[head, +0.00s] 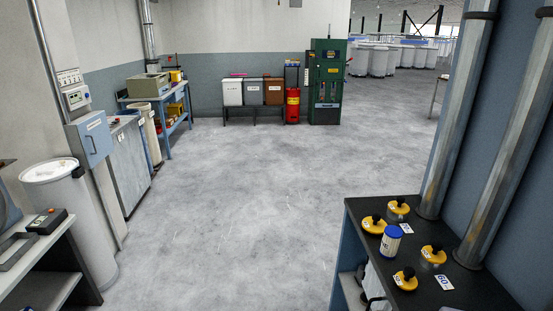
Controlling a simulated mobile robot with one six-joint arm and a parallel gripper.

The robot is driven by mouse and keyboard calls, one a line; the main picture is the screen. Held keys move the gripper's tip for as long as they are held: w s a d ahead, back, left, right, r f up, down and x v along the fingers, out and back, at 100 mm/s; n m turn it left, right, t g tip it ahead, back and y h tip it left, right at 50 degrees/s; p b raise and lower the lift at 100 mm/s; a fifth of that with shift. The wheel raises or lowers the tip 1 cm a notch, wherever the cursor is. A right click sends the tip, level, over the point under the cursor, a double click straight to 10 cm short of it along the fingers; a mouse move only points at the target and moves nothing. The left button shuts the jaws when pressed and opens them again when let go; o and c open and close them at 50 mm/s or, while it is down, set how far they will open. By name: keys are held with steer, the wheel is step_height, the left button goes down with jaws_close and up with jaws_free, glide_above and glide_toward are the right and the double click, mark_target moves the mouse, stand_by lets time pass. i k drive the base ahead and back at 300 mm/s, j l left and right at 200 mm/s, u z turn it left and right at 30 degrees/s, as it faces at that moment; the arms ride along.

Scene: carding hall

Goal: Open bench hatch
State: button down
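No bench hatch can be made out for certain in the head view. A blue bench (128,99) stands against the far left wall, with a beige device (148,85) on top and a lower shelf of small items. A dark-topped bench (437,270) with a blue side stands at the near right. A pale bench (45,262) is cut off at the near left. A closed light-blue wall box (90,138) with a handle hangs at the left. My gripper is not in view.
A white drum (75,215) and grey cabinet (129,165) line the left. Bins (252,91) and a green machine (326,82) stand far back. The middle floor is clear.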

mark_target(378, 300)
steer(key=i+j, duration=0.1)
steer(key=i, duration=0.4)
steer(key=i+z, duration=0.1)
steer(key=i, duration=0.4)
